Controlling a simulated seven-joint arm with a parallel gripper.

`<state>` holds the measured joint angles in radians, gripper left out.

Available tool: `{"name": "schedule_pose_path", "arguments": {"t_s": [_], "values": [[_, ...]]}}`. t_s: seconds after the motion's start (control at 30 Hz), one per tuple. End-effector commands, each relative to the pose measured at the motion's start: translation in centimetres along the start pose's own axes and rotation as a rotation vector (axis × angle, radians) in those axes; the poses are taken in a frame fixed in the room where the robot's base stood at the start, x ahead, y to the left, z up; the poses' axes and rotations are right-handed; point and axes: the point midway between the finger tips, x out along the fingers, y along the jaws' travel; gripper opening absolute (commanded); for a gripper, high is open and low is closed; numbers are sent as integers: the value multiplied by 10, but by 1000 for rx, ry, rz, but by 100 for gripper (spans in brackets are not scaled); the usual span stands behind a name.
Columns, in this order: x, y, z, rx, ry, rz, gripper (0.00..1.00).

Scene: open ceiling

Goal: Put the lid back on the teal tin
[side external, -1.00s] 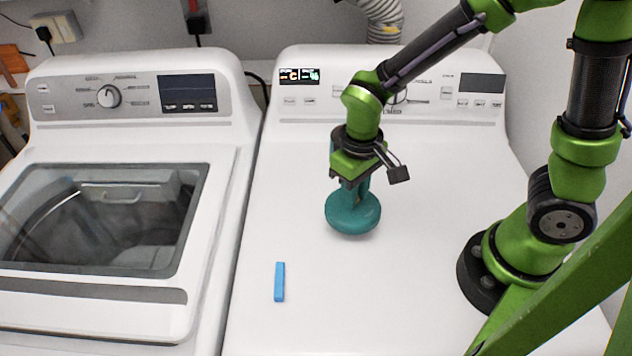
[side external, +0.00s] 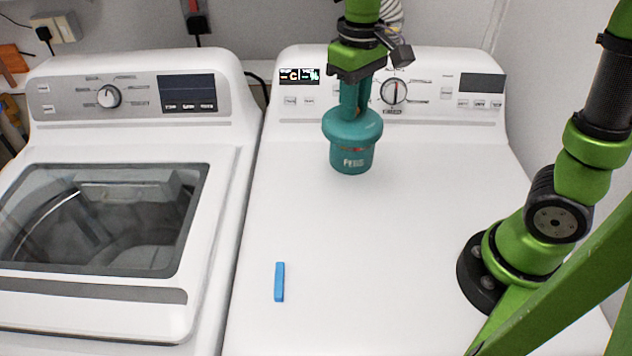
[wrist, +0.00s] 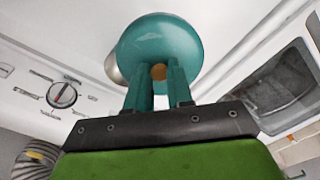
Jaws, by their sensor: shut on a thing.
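A teal tin (side external: 351,158) with pale lettering stands upright on the white machine top near its control panel. My gripper (side external: 352,110) points down over it and is shut on the round teal lid (side external: 352,127). The lid covers the tin's mouth from the side camera, and a thin reddish band shows below it. I cannot tell whether lid and tin touch. In the wrist view, the lid (wrist: 160,40) is at my fingertips, with its orange-brown knob (wrist: 158,72) between the teal fingers.
A blue bar (side external: 280,282) lies on the white top (side external: 400,240), nearer the camera. The control panel (side external: 430,90) rises just behind the tin. A second machine with a glass lid (side external: 100,220) stands on the left. The middle of the top is clear.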

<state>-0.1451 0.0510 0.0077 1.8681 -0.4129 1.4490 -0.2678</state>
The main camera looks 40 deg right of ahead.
Motion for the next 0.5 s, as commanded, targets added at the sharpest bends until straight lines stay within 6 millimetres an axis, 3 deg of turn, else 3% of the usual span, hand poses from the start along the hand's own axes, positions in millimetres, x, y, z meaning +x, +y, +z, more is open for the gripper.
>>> {"name": "schedule_pose_path", "arguments": {"t_s": [0.2, 0.4, 0.5], "values": [[2, 54, -46, 5, 0, 0, 0], [5, 93, -68, 1, 0, 3, 0], [14, 100, -72, -5, -5, 3, 0]]}}
